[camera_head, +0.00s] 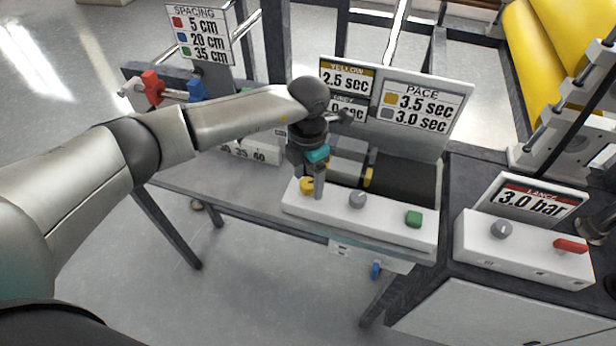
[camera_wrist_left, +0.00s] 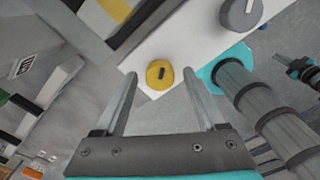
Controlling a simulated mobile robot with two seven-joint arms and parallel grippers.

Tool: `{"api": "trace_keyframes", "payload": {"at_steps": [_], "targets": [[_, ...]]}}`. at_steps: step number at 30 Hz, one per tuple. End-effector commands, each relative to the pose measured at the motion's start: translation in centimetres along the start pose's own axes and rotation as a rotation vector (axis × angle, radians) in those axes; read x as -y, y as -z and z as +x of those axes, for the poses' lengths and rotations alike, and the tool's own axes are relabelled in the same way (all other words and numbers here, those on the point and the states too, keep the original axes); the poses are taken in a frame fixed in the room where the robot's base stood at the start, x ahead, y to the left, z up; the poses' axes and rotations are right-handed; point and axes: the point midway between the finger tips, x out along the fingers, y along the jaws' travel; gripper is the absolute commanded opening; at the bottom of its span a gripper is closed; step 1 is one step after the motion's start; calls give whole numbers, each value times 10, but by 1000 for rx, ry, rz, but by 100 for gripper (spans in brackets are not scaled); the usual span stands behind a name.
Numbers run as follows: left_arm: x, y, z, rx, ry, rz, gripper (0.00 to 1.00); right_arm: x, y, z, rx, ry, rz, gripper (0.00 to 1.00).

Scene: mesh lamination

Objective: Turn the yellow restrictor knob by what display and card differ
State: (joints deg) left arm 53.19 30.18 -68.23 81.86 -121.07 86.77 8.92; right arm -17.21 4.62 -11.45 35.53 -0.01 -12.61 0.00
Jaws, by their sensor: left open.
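The yellow knob (camera_head: 307,186) is at the left end of a white control box (camera_head: 335,214). It also shows in the left wrist view (camera_wrist_left: 160,73), with a dark mark on its top. My left gripper (camera_head: 319,190) is over it and open. In the left wrist view the fingertips (camera_wrist_left: 160,76) stand apart on either side of the knob; contact cannot be told. The display (camera_head: 346,77) reads yellow 2.5 sec; its lower grey line is partly hidden by my arm. The PACE card (camera_head: 421,108) reads yellow 3.5 sec, grey 3.0 sec. My right gripper is not in view.
A grey knob (camera_head: 357,200) and a green button (camera_head: 414,219) share the box. To the right is a lance box (camera_head: 520,256) with a 3.0 bar display (camera_head: 530,203). A SPACING card (camera_head: 199,36) stands at the back left. A yellow roll (camera_head: 555,60) is at the back right.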

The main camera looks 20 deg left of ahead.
Motion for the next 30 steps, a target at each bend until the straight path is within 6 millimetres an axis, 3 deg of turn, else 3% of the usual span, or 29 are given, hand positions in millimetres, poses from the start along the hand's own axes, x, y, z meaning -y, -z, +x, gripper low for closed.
{"api": "trace_keyframes", "payload": {"at_steps": [2,20,30], "targets": [[0,0,0,0,0,0,67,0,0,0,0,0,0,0],[0,0,-1,0,0,-1,0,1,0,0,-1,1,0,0],[0,0,0,0,0,17,0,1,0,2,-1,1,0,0]]}}
